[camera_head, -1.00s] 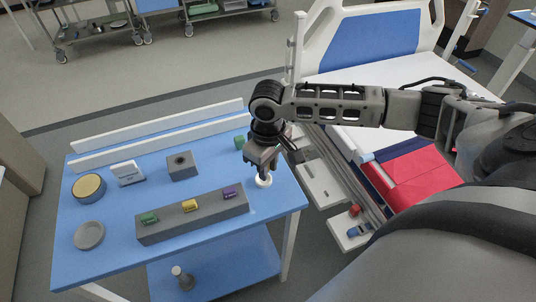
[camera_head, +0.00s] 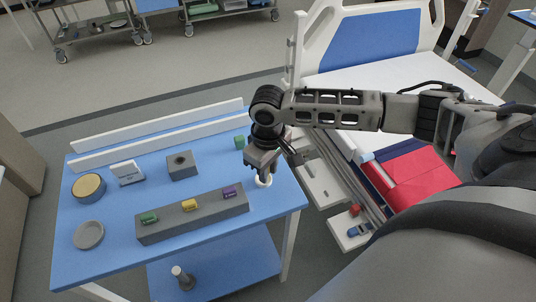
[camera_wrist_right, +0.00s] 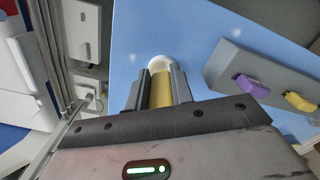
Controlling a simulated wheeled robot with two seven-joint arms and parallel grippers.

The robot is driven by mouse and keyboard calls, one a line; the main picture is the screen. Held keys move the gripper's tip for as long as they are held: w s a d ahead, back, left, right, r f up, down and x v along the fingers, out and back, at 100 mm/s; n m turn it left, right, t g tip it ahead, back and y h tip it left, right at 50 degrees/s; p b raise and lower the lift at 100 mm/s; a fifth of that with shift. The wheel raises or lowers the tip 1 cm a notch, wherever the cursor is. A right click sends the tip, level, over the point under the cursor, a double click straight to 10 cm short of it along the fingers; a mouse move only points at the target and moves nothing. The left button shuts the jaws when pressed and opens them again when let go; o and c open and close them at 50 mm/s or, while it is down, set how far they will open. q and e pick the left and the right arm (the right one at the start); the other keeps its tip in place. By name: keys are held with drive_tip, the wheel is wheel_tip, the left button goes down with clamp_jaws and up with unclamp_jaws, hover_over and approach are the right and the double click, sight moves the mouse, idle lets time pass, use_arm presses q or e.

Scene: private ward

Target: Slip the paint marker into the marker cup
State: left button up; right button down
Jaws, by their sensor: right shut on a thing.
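My right gripper (camera_head: 263,175) points down over the right side of the blue table. It is shut on the paint marker, whose yellow body (camera_wrist_right: 161,90) shows between the two fingers in the right wrist view. The marker's round white end (camera_wrist_right: 160,63) shows beyond the fingertips, and in the head view this white end (camera_head: 264,182) is at the tabletop; I cannot tell whether it touches. A grey square block with a round dark hole (camera_head: 182,172), which looks like the marker cup, stands to the left of the gripper, apart from it. My left gripper is not in view.
A long grey block (camera_head: 165,231) with green, yellow and purple pieces lies in front. A small green block (camera_head: 239,142) is behind the gripper. A round tan-topped container (camera_head: 89,187), a grey dish (camera_head: 89,235) and a small sign (camera_head: 128,174) are at left. White rails (camera_head: 160,146) line the back.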

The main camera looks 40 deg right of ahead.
drive_tip(key=shift+f, duration=0.5)
drive_tip(key=c, duration=1.1)
unclamp_jaws()
drive_tip(key=shift+c, duration=0.2)
wheel_tip(320, 180, up, 20)
drive_tip(key=p, duration=0.6)
drive_tip(key=shift+f, duration=0.1)
